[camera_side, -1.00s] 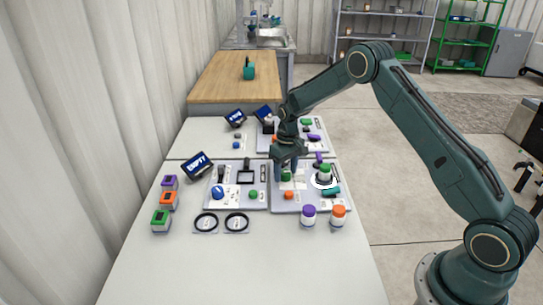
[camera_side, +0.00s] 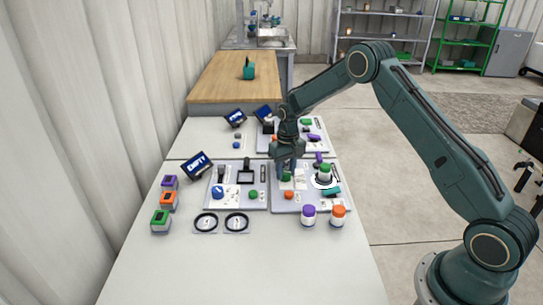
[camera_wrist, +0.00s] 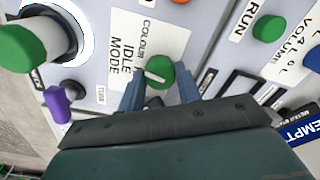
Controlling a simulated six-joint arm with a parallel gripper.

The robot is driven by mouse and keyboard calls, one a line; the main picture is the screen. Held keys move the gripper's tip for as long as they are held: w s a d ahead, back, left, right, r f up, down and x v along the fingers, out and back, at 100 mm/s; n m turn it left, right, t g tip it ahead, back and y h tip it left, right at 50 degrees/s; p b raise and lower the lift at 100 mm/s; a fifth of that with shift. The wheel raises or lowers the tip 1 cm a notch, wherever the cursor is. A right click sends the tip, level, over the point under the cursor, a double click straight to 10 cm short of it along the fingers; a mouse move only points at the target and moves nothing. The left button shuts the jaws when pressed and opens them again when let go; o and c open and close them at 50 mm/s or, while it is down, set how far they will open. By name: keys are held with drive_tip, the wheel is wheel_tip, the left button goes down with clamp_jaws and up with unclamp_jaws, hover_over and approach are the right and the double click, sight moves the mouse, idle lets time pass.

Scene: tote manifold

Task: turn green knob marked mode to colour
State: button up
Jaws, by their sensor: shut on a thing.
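The green mode knob (camera_wrist: 158,72) sits on the grey panel beside a white label (camera_wrist: 150,45) reading COLOUR, IDLE and MODE. A pale pointer line crosses its face; I cannot tell for sure which word it points at. My gripper (camera_wrist: 160,88) has one finger on each side of the knob and is shut on it. In the side view my gripper (camera_side: 287,166) points down at the right-hand front panel (camera_side: 312,207), with the green knob (camera_side: 286,178) low between its fingers.
A larger green-topped part in a white ring (camera_side: 324,174) stands close right of my gripper. An orange button (camera_side: 289,195) is in front. The table's front is clear.

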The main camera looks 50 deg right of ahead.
sight(287, 172)
drive_tip(key=m, duration=0.4)
drive_tip(key=shift+m, duration=1.8)
drive_tip(key=shift+r, duration=0.1)
drive_tip(key=o, duration=1)
drive_tip(key=shift+c, duration=0.2)
wheel_tip(287, 172, up, 14)
drive_tip(key=shift+s, duration=0.15)
